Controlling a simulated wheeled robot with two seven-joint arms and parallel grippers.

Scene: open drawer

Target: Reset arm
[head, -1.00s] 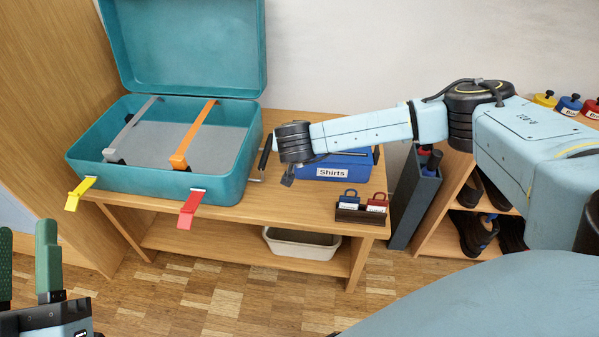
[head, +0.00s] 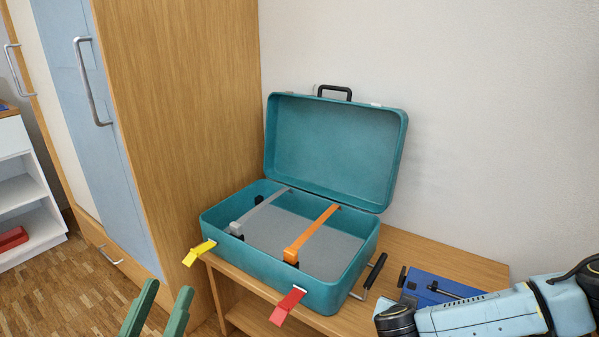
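My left gripper (head: 160,312) shows at the bottom left of the head view as two green fingers standing apart, with nothing between them. It is in front of the wooden wardrobe and to the lower left of the suitcase. My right arm (head: 500,312) comes in from the lower right, in front of the bench's right part. Its gripper is out of the picture or hidden, so its fingers do not show.
An open teal suitcase (head: 220,228) stands on a wooden bench (head: 440,258), with grey and orange straps and yellow and red latches. A blue box (head: 430,285) is partly behind my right arm. A tall wardrobe (head: 185,120) and white shelf (head: 28,170) stand left.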

